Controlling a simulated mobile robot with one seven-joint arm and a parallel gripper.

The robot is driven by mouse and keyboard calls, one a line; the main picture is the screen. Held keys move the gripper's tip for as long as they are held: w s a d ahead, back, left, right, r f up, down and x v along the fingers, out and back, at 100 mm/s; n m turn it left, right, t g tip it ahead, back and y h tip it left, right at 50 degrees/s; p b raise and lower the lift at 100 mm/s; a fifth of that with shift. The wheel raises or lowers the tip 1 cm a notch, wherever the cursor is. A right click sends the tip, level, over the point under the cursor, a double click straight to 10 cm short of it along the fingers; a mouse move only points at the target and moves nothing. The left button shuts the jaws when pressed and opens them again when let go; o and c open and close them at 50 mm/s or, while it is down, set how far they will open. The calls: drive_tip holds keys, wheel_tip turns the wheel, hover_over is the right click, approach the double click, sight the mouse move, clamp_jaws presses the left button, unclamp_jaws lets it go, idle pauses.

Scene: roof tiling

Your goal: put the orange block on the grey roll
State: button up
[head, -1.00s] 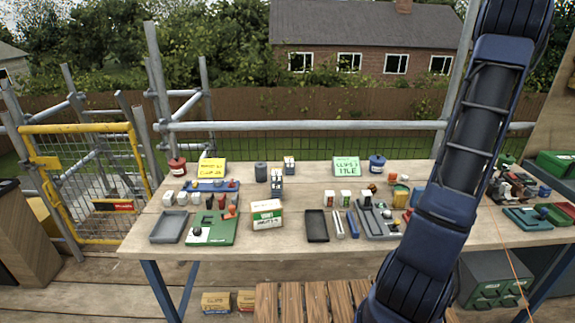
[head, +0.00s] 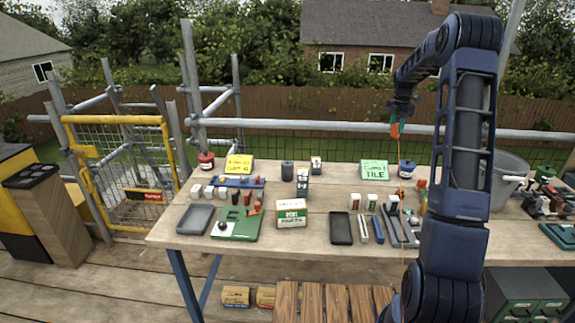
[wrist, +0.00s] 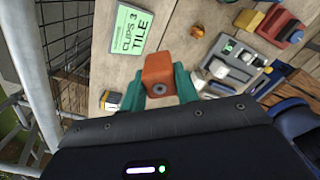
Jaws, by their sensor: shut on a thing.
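The orange block (wrist: 159,70) is held between the green fingers of my gripper (wrist: 160,86) in the wrist view. In the head view the orange block (head: 395,131) is small, with my gripper (head: 396,122) just above it. Both are high over the table's back right part, clear of the tabletop. A dark grey upright cylinder, which looks like the grey roll (head: 287,171), stands at the back middle of the table, to the left of my gripper. I cannot make out the roll in the wrist view.
The wooden table (head: 265,238) carries several small items. A green card (head: 374,170) and a blue pot (head: 407,168) stand below my gripper. A yellow card (head: 239,163) and small boxes (head: 303,180) flank the roll. A scaffold rail (head: 330,126) runs behind the table.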

drive_tip(key=w+a+r+n, duration=0.1)
drive_tip(key=w+a+n, duration=0.1)
drive_tip(key=a, duration=0.9)
drive_tip(key=w+a+r+n, duration=0.1)
drive_tip(key=w+a, duration=0.2)
drive_tip(key=a, duration=0.9)
drive_tip(key=r+n, duration=0.2)
drive_tip(key=n, duration=0.1)
hover_over(287, 163)
drive_tip(key=shift+n, duration=0.3)
wheel_tip(287, 163, down, 20)
drive_tip(key=shift+s+r, duration=0.1)
drive_tip(key=shift+d+f, duration=0.1)
drive_tip(key=shift+f, duration=0.1)
drive_tip(key=o, duration=1)
drive_tip(key=shift+c, duration=0.2)
